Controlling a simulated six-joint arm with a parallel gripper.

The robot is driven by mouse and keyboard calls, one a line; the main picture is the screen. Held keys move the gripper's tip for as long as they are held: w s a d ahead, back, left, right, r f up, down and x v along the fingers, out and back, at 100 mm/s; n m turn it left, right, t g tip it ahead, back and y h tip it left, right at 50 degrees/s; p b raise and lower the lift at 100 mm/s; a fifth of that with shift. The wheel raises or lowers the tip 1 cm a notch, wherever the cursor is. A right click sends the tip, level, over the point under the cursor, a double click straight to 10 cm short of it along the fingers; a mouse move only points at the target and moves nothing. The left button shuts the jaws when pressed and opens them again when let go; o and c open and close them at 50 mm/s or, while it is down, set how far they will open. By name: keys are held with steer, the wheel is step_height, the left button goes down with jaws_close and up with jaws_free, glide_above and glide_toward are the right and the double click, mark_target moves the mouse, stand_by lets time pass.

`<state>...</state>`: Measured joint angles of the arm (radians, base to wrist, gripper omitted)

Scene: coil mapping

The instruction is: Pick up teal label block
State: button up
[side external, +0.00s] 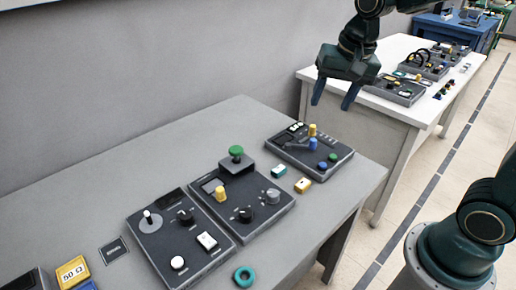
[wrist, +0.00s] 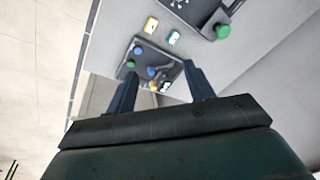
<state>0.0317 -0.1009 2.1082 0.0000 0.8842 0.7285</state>
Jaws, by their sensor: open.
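The teal label block (side external: 278,171) is a small block with a pale top. It lies on the grey table between the middle panel and the far right panel. It also shows in the wrist view (wrist: 173,37), beyond my fingertips. My gripper (side external: 333,102) is open and empty, with its fingers pointing down. It is well above the table, up and to the right of the teal block in the side view. In the wrist view, my gripper (wrist: 160,72) has its two fingers spread over the panel with blue and green knobs.
A yellow label block (side external: 303,185) lies close to the teal one. The middle panel (side external: 242,203) has a raised green knob (side external: 236,151). The far right panel (side external: 309,149) carries blue, yellow and green knobs. A teal ring (side external: 244,276) lies near the front edge.

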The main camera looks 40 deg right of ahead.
steer(key=w+f+m+g, duration=0.1)
steer(key=w+f+m, duration=0.3)
steer(key=w+f, duration=0.3)
steer(key=m+g, duration=0.2)
steer(key=m, duration=0.3)
glide_toward(281, 167)
steer(key=shift+s+f, duration=0.15)
steer(key=shift+f, duration=0.7)
steer(key=shift+s+f, duration=0.15)
steer(key=shift+f, duration=0.7)
steer(key=shift+f, duration=0.1)
steer(key=shift+w+f, duration=0.1)
steer(key=shift+f, duration=2.4)
steer(key=c, duration=1)
steer(key=shift+r, duration=0.2)
steer(key=shift+c, duration=0.2)
